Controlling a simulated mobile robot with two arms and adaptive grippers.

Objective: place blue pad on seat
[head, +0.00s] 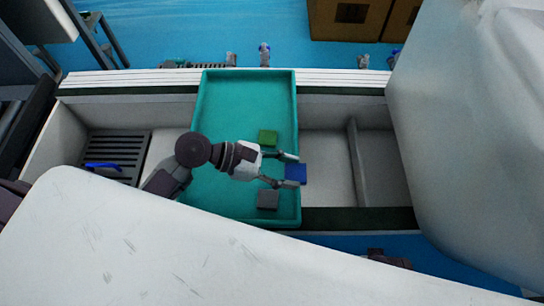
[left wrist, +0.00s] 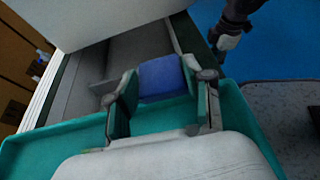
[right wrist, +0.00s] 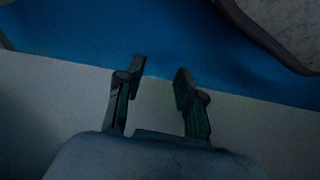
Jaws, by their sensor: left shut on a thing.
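The blue pad (head: 296,174) is a small blue block held between the fingertips of my left gripper (head: 290,171), at the right rim of the teal tray in the head view. In the left wrist view the blue pad (left wrist: 161,79) sits between both fingers of the left gripper (left wrist: 162,88). My right gripper (right wrist: 160,85) is open and empty in the right wrist view, over a pale surface and a blue floor. The large white form (head: 120,245) at the lower left may be the seat or part of a toilet; I cannot tell which.
The teal tray (head: 225,95) holds a green pad (head: 268,137) and a grey pad (head: 268,199). A blue curved item (head: 102,166) lies on a dark slatted grate at left. A large white body (head: 470,130) blocks the right side. The bin right of the tray is empty.

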